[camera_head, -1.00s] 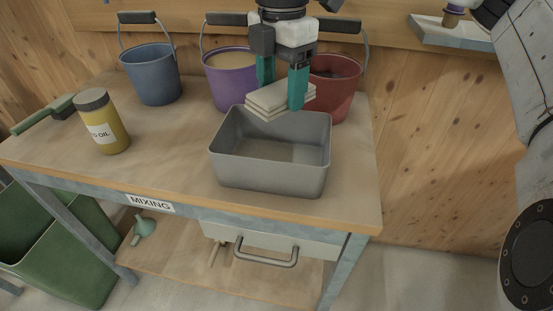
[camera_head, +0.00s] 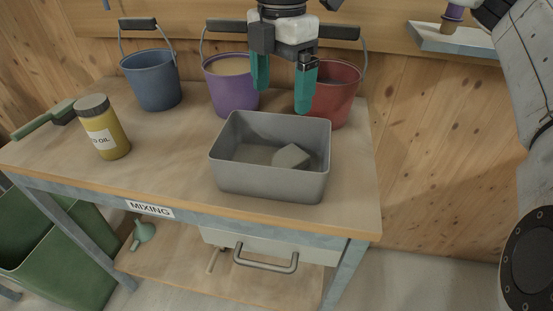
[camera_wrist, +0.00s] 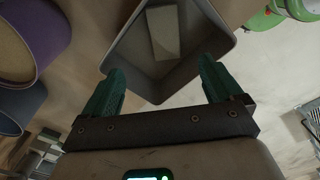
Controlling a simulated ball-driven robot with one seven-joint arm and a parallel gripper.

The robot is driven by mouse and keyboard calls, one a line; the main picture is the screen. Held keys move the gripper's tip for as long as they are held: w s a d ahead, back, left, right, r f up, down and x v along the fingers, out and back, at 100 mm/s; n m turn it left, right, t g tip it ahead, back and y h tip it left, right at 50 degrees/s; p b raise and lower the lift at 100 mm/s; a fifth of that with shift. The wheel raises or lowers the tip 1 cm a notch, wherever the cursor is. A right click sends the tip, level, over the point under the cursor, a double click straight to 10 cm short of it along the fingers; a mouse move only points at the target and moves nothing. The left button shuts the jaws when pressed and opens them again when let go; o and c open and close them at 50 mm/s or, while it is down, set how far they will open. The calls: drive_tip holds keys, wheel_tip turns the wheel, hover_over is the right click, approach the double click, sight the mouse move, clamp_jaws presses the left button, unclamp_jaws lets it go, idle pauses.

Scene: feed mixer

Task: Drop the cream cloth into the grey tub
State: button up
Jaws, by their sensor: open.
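The grey tub (camera_head: 270,180) stands on the table near its front edge; it also shows in the wrist view (camera_wrist: 203,66). The cream cloth (camera_head: 291,157) lies inside the tub, toward its right side, in shade; in the wrist view it shows as a pale folded block (camera_wrist: 165,33) inside the tub. My gripper (camera_head: 281,100) is open and empty above the tub's back rim, with its teal fingers spread apart. In the wrist view my gripper (camera_wrist: 160,85) has nothing between its fingers.
A blue bucket (camera_head: 152,82), a purple bucket (camera_head: 231,92) and a red bucket (camera_head: 338,97) stand along the back. A yellow oil jar (camera_head: 107,138) and a green-handled brush (camera_head: 45,120) are at the left. The table is clear between jar and tub.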

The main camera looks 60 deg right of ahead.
wheel_tip(320, 180, up, 9)
drive_tip(key=p, duration=0.1)
drive_tip(key=shift+r, duration=0.2)
idle(0.5)
